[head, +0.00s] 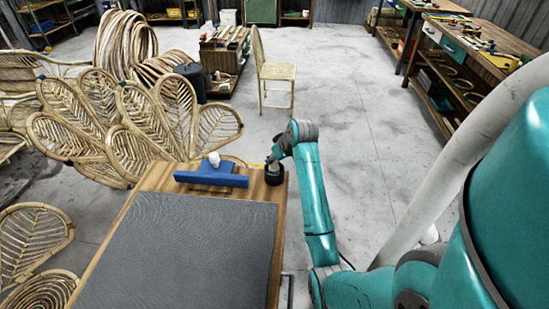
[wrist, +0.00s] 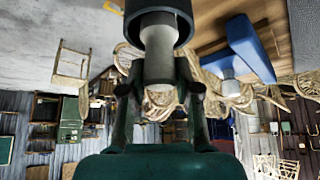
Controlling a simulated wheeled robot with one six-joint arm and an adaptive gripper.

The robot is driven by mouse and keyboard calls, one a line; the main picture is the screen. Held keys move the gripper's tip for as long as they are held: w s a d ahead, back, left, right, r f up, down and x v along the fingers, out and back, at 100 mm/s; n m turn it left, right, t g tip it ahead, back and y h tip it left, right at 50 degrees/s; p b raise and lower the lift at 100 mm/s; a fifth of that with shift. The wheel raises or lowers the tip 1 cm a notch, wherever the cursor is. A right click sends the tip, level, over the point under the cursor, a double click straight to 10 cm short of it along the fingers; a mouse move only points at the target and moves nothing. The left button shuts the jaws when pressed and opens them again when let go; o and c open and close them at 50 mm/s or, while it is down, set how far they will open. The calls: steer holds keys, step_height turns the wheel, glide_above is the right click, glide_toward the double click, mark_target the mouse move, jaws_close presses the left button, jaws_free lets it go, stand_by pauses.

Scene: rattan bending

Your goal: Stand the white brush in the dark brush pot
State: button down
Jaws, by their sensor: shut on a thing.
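The dark brush pot (head: 274,178) stands near the far right corner of the wooden table. My gripper (head: 272,162) is right over it, pointing down. In the wrist view the white brush (wrist: 158,66) is a pale grey-white cylinder between the fingers of my gripper (wrist: 158,92), which is shut on it. Its far end passes into the mouth of the dark pot (wrist: 184,20), where the tip is hidden. I cannot tell if it touches the bottom. The brush looks about in line with the pot.
A blue block (head: 212,179) with a white piece (head: 214,158) on it sits left of the pot. A dark grey mat (head: 185,250) covers much of the table (head: 150,183). Rattan frames (head: 130,125) stand close behind. A chair (head: 275,70) stands on the open floor beyond.

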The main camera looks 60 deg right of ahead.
steer(key=shift+f, duration=0.25)
steer(key=c, duration=0.8)
jaws_free()
steer(key=shift+r, duration=0.15)
steer(key=shift+r, duration=0.35)
steer(key=v, duration=1.1)
steer(key=shift+s+r, duration=0.25)
steer(key=shift+s, duration=0.05)
